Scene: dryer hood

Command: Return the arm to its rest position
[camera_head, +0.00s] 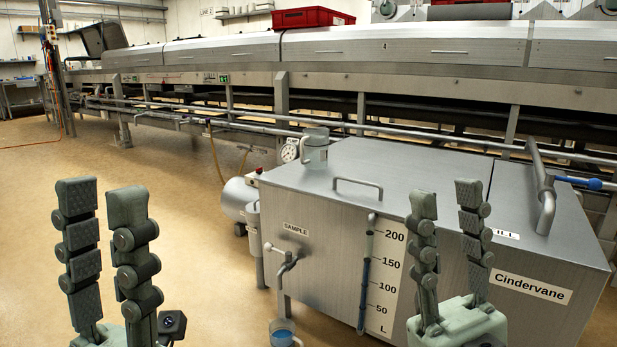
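My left gripper (103,222) stands upright at the lower left, over open floor in the picture. Its two dark jointed fingers are apart with nothing between them. My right gripper (448,208) stands upright at the lower right, in front of the metal tank labelled Cindervane (330,225). Its two fingers are apart with tank front showing between them. The gripper bases are at the bottom edge. Most of both arms is out of view.
A clear jug (315,150) stands on the tank lid beside a lid handle (358,185). A jug with blue liquid (283,335) is below the sample tap (284,262). The long dryer hood (400,48) runs behind, with a red crate (313,18) on top.

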